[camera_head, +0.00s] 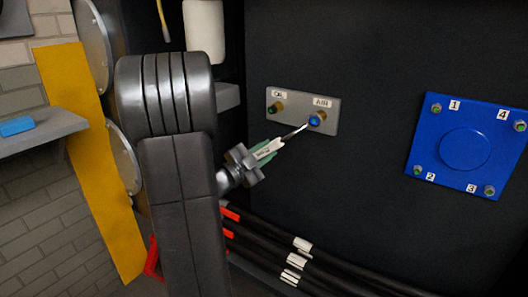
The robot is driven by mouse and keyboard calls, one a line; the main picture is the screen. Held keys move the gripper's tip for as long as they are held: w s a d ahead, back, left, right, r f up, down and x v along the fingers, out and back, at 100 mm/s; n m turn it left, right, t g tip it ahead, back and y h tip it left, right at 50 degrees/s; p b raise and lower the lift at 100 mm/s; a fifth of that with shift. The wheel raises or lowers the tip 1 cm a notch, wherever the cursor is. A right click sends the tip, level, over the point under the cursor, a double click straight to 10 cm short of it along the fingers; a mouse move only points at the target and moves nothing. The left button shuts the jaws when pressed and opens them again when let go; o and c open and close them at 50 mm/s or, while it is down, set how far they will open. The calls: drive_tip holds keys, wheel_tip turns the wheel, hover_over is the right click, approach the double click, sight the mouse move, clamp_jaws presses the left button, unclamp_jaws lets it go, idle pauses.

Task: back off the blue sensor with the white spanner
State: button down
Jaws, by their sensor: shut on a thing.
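The blue sensor (315,119) sits in the grey plate (291,108) under the label AIR. The white spanner (264,152) has a pale handle with some green by it, and a thin metal shank that runs up and right to the blue sensor. Its tip meets the sensor in the picture; I cannot tell whether it is fitted on it. My gripper (249,160) is shut on the spanner's handle, below and left of the sensor. My arm covers the area left of the gripper.
A second fitting (277,107) sits left on the same plate, under another label. A blue cover (468,146) with numbered bolts is on the dark wall at right. Black hoses (330,275) with white tags run below. A shelf (45,134) with a blue object (16,127) is at left.

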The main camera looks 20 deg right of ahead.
drive_tip(key=shift+s+d+f+n+t+b, duration=0.25)
drive_tip(key=shift+s+d+f+n+b, duration=0.1)
drive_tip(key=shift+f+n, duration=0.2)
drive_tip(key=shift+s+d+f+n+t+b, duration=0.2)
drive_tip(key=shift+s+d+f+n+t, duration=0.15)
drive_tip(key=shift+n, duration=0.3)
drive_tip(key=shift+f, duration=0.1)
drive_tip(key=shift+s+d+f+n+t+b, duration=0.25)
drive_tip(key=shift+s+d+f+n, duration=0.2)
drive_tip(key=shift+n, duration=0.25)
drive_tip(key=shift+s+d+f+n+t+b, duration=0.15)
drive_tip(key=shift+s+d+f+n+b, duration=0.2)
drive_tip(key=shift+s+n, duration=0.3)
drive_tip(key=shift+w, duration=0.1)
drive_tip(key=s+d+n, duration=0.1)
drive_tip(key=s+d+f+n+t+b, duration=0.1)
drive_tip(key=n, duration=0.1)
drive_tip(key=shift+y, duration=0.3)
